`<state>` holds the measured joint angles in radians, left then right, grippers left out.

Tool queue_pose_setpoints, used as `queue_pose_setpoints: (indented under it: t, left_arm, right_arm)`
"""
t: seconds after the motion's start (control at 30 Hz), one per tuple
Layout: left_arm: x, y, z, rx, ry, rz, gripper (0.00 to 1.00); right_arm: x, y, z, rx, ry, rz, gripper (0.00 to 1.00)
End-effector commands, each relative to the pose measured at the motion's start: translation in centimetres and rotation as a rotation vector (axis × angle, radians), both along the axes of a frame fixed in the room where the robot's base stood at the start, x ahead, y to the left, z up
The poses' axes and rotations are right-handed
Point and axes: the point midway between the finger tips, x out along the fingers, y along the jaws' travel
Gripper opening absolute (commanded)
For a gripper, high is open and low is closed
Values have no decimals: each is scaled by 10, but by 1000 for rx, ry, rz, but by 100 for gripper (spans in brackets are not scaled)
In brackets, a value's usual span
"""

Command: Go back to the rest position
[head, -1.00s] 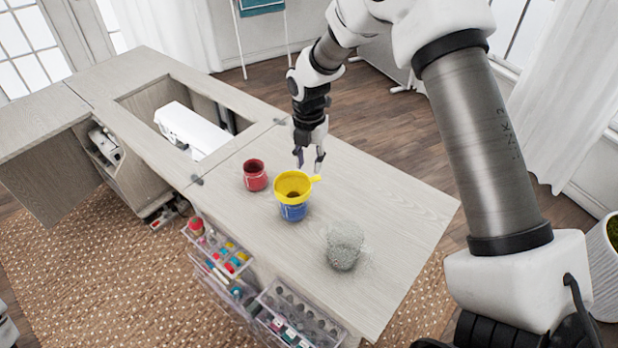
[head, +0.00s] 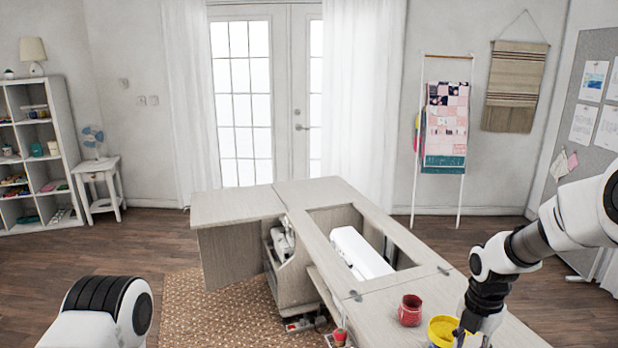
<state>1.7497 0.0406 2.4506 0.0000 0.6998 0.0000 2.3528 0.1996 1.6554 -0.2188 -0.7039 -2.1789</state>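My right gripper (head: 472,338) shows at the lower right in the head view, pointing down, with a gap between its fingers. Its tips are close to the bottom edge of the picture, and I see nothing held. It is beside the yellow funnel (head: 438,327), overlapping its right side in the picture. What is under the funnel is cut off below. Part of my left arm shows at the lower left; my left gripper is out of view.
The sewing cabinet has an open well with a white machine part (head: 358,252) in it. A side leaf (head: 236,205) extends left. A shelf (head: 35,150), a small table (head: 98,180) and a quilt rack (head: 445,140) stand by the walls. Wooden floor lies clear at the left.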

Motion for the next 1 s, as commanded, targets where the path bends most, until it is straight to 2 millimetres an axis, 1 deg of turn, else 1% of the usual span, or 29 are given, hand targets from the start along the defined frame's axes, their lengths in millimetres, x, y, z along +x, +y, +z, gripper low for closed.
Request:
queue_pose_setpoints:
  t: [0.1, 0.17, 0.27, 0.37, 0.47, 0.57, 0.67, 0.7, 0.77, 0.8, 0.83, 0.87, 0.9, 0.97, 1.0]
  left_arm:
    - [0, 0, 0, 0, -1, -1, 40]
    - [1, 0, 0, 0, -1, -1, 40]
    - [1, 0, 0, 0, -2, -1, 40]
    - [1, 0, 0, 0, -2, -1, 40]
    - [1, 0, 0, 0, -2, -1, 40]
    - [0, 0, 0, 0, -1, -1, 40]
    - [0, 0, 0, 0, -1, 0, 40]
    - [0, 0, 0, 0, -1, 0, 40]
    - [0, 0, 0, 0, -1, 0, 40]
    - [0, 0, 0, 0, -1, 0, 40]
    - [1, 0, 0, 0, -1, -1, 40]
    - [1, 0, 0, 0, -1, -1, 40]
    - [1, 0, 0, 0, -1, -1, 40]
    - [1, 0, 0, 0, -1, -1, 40]
    - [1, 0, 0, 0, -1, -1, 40]
  right_arm:
    - [-11, 1, -28, -4, 56, 4, 35]
    - [-18, 3, -43, -7, 88, 9, 35]
    - [-35, 6, -66, -11, 148, 18, 35]
    - [-61, 12, -91, -11, 223, 26, 35]
    - [-90, 18, -118, -7, 294, 32, 35]
    - [-127, 27, -149, -6, 361, 5, 35]
    - [-178, 40, -186, -18, 424, -103, 35]
    - [-205, 46, -202, -32, 444, -184, 35]
    - [-252, 56, -225, -66, 466, -370, 35]
    - [-284, 62, -237, -99, 461, -538, 35]
    - [-303, 66, -242, -124, 448, -670, 35]
    - [-318, 69, -246, -145, 427, -801, 35]
    - [-334, 72, -249, -169, 390, -979, 35]
    - [-347, 74, -248, -188, 317, -1244, 35]
    - [-349, 74, -246, -185, 258, -1420, 35]
